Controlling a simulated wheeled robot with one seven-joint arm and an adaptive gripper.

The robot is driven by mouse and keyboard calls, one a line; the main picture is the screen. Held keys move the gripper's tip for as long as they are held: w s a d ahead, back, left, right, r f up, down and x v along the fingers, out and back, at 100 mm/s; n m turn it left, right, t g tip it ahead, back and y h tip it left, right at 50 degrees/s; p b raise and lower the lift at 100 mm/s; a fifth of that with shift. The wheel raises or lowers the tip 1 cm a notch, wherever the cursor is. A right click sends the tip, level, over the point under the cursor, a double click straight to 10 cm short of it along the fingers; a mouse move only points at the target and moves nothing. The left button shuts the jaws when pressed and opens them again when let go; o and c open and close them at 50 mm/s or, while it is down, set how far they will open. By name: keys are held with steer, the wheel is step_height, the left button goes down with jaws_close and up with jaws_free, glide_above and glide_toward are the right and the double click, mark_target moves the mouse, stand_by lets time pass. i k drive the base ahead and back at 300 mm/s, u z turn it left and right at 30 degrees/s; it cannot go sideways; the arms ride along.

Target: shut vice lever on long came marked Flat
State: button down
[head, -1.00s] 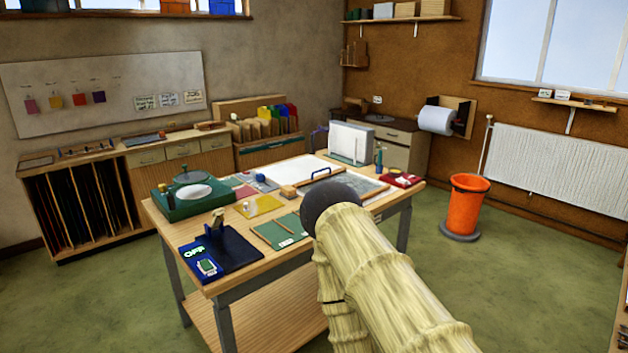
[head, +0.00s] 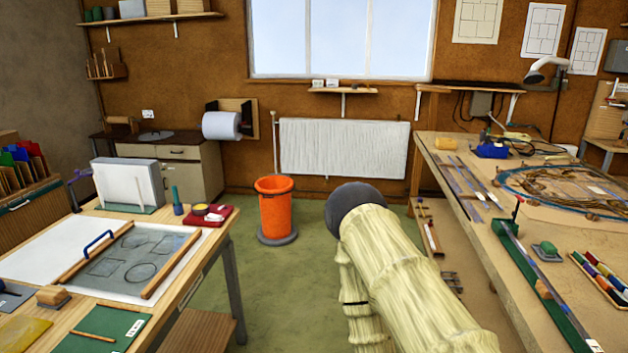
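On the right-hand bench (head: 457,222), a long green base (head: 500,232) runs from the middle toward the near right edge. A small upright lever (head: 516,212) with a red tip stands at its far end and looks raised; I cannot tell whether it is shut. A long grey strip (head: 557,283), apparently a came, lies along the base. More long strips (head: 470,182) lie farther back on the bench. No Flat mark is readable. My arm, in its pale sleeve, fills the lower middle, left of this bench. My gripper is not in view.
A panel with coiled brown pieces (head: 572,186) lies behind the base; a tray of coloured pieces (head: 603,276) lies right of it. A work table (head: 190,285) stands left. An orange bin (head: 275,207) stands on the green floor between table and bench, with floor clear around it.

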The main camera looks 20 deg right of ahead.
mark_target(519, 199)
steer(key=z, duration=1)
steer(key=i, duration=1.05)
steer(key=z, duration=0.75)
